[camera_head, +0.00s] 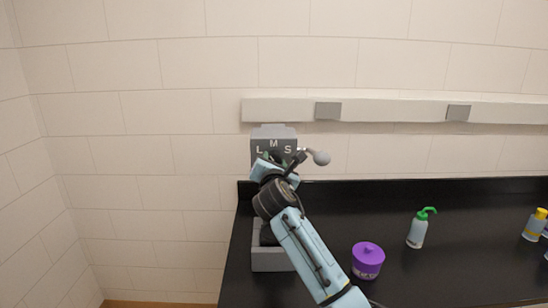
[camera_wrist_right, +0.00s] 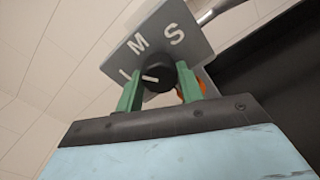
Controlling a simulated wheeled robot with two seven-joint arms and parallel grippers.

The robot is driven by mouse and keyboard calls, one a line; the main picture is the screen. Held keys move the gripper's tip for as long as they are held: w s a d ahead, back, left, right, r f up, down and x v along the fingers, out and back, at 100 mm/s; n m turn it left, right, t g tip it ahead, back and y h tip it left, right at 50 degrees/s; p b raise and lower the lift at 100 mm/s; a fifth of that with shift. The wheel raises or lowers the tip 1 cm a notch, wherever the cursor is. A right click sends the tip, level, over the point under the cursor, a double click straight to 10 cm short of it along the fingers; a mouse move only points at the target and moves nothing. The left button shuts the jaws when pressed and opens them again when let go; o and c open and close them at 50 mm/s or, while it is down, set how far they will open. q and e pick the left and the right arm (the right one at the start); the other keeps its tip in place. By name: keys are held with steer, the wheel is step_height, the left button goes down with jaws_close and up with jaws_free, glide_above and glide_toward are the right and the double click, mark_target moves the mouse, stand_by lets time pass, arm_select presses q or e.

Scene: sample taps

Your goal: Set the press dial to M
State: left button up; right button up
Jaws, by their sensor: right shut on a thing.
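The grey press (camera_head: 274,131) stands at the left end of the black counter, with the letters L, M and S on its face. In the right wrist view the press face (camera_wrist_right: 158,38) is close, with M at the top, S to the right and L partly hidden by a finger. The black dial (camera_wrist_right: 158,72) has a white mark that points left, toward the L. My right gripper (camera_wrist_right: 159,85) is shut on the dial, one green finger on each side. In the head view my right gripper (camera_head: 276,162) covers the dial. My left gripper is out of view.
The press's lever ends in a grey ball (camera_head: 321,158) close to the right of my gripper. The press base (camera_head: 272,261) is below my arm. A purple lidded jar (camera_head: 367,262), a green-topped bottle (camera_head: 418,231) and a yellow-capped bottle (camera_head: 534,226) stand to the right on the counter (camera_head: 340,205).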

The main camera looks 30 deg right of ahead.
steer(key=shift+m+p, duration=0.45)
steer(key=shift+m, duration=2.95)
steer(key=o, duration=1)
steer(key=b+v, duration=0.1)
steer(key=v, duration=1.2)
steer(key=shift+s+a+b, duration=0.1)
steer(key=shift+a+b, duration=0.05)
steer(key=shift+b, duration=0.15)
